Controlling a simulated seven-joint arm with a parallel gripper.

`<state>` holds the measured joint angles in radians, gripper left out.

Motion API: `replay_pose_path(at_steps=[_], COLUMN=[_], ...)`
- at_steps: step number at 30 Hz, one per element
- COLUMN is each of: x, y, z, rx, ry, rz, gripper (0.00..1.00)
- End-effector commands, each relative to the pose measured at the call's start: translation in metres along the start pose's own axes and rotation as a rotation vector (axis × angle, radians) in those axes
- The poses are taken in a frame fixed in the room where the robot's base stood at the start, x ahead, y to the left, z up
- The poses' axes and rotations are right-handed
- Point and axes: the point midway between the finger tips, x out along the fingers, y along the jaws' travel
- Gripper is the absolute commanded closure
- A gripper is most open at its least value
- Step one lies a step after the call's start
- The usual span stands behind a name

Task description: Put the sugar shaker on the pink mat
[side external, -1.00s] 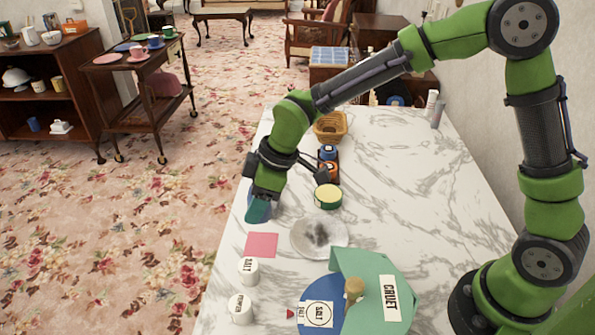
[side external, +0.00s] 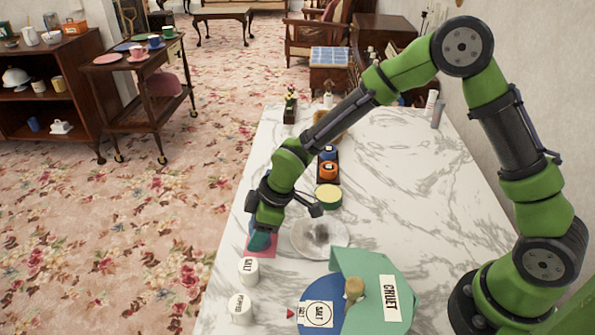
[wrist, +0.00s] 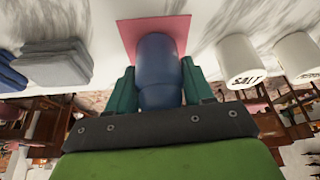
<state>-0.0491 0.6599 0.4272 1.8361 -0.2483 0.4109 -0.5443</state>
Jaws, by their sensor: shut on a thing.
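My gripper (wrist: 158,95) is shut on a blue rounded shaker (wrist: 158,60), which I take as the sugar shaker; no label shows on it. In the side view my gripper (side external: 262,238) is over the pink mat, its fingers pointing down and hiding most of the shaker. The pink mat (wrist: 130,32) lies flat on the marble, and its edges show around the gripper in the side view (side external: 271,253). The shaker's far end overlaps the mat in the wrist view. I cannot tell whether they touch.
A white salt pot (side external: 248,272) and a white pepper pot (side external: 241,310) stand just in front of the mat. A glassy plate (side external: 320,238) lies to its right. A green cruet holder (side external: 385,265) is at the front right.

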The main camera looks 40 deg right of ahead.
Motion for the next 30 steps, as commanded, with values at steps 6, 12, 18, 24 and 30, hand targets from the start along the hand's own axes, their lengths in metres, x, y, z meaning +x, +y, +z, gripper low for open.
replay_pose_path(at_steps=[6,12,18,24,30], x=[0.003,0.002,0.002,-0.011,-0.052], y=[0.000,0.000,0.000,0.001,0.002], z=[0.001,0.001,0.001,-0.001,-0.001], rx=[0.000,0.001,0.001,0.002,0.002], ry=[0.001,0.000,0.000,0.003,0.004], rz=[0.000,0.000,0.000,0.002,0.006], gripper=[0.83,0.23,0.23,0.23,0.23])
